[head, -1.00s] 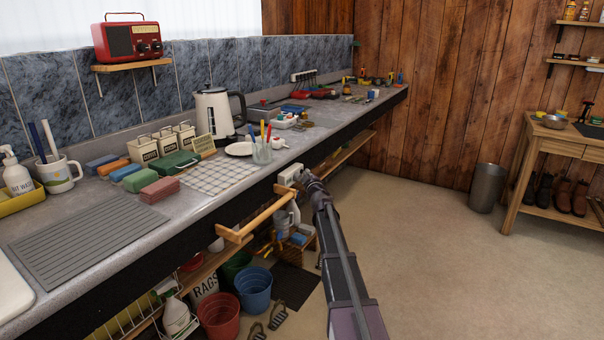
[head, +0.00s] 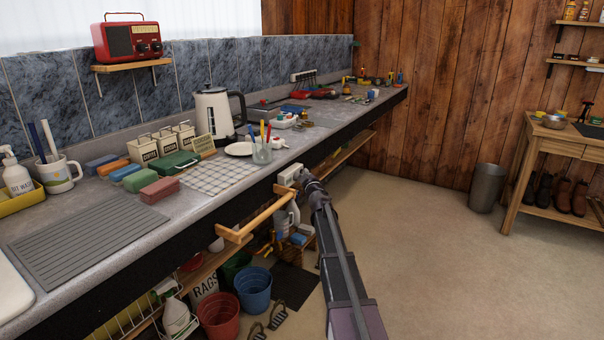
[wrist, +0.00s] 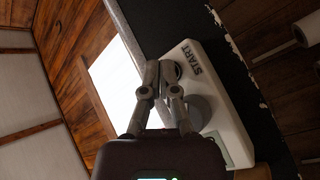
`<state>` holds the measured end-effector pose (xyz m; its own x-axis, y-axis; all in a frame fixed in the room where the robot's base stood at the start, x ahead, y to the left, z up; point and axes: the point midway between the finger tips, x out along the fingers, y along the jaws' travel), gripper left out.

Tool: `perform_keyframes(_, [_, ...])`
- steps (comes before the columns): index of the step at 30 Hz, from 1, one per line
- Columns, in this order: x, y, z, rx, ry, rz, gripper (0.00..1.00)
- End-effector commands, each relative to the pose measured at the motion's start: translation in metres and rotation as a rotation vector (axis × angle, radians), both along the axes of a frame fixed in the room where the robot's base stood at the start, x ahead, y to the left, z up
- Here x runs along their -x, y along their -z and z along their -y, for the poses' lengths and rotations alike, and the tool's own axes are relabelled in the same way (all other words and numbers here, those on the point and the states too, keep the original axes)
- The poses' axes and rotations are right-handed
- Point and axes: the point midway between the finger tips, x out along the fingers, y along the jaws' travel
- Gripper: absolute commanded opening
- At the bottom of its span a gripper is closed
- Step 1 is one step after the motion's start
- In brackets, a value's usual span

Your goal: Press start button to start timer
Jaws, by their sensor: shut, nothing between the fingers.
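The timer is a white box mounted on the dark front face of the counter. In the wrist view the white timer (wrist: 232,128) carries the word START, with a dark round button beside the word and a larger grey round part below it. A small greenish display shows at its lower end. My gripper (wrist: 167,72) is shut and empty, its fingertips over the dark button beside START. The fingers partly cover the button, and I cannot tell whether they touch it. In the head view the timer (head: 290,174) is small, and my gripper (head: 304,180) is right beside it.
A wooden rail (head: 262,216) sticks out from the counter front, left of my arm. The counter top (head: 225,208) above holds a kettle (head: 213,112), sponges and a cup of pens. Buckets (head: 253,288) stand below.

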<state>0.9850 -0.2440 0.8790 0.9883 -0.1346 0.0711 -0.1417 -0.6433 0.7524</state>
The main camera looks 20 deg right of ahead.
Motion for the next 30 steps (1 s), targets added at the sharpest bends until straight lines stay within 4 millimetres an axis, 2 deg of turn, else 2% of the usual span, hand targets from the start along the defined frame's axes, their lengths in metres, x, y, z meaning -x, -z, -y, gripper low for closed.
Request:
perform_keyframes(15, [0.011,0.0,0.008,0.0,0.0,0.0,0.0])
perform_keyframes(30, [0.013,0.0,0.01,0.0,0.0,0.0,0.0])
